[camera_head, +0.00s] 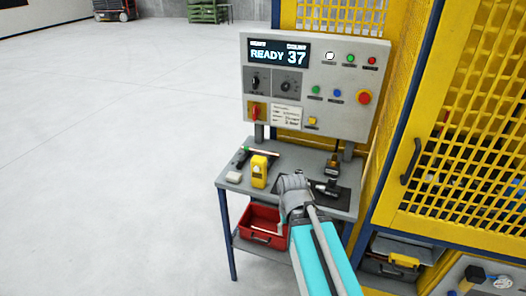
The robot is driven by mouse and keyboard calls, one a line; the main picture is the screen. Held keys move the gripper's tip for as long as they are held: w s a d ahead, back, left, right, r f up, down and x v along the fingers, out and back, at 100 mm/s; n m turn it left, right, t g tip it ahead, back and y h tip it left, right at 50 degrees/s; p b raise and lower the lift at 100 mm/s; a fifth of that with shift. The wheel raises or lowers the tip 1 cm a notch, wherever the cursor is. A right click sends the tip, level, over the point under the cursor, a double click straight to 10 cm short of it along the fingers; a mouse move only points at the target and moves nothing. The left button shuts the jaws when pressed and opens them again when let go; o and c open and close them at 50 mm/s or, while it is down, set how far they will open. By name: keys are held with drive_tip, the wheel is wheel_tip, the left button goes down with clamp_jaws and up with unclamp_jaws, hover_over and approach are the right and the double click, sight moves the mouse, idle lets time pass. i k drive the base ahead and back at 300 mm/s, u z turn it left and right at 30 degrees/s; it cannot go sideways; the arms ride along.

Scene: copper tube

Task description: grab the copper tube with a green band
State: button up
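My gripper (297,188) is above the front middle of a grey work table (232,183). It is seen from behind, at the end of my grey and turquoise arm, and I cannot tell whether its fingers are open or shut. My gripper and arm hide part of the tabletop.
A yellow handheld device (259,171) stands left of my gripper. A dark tool (328,187) lies on a black mat right of it. A control panel (316,85) rises behind the table; a yellow mesh cage (460,120) stands right. A red bin (262,222) sits below.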

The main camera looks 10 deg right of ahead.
sight(244, 148)
drive_tip(key=z, duration=0.05)
drive_tip(key=i, duration=0.9)
drive_tip(key=k, duration=0.55)
drive_tip(key=z, duration=0.6)
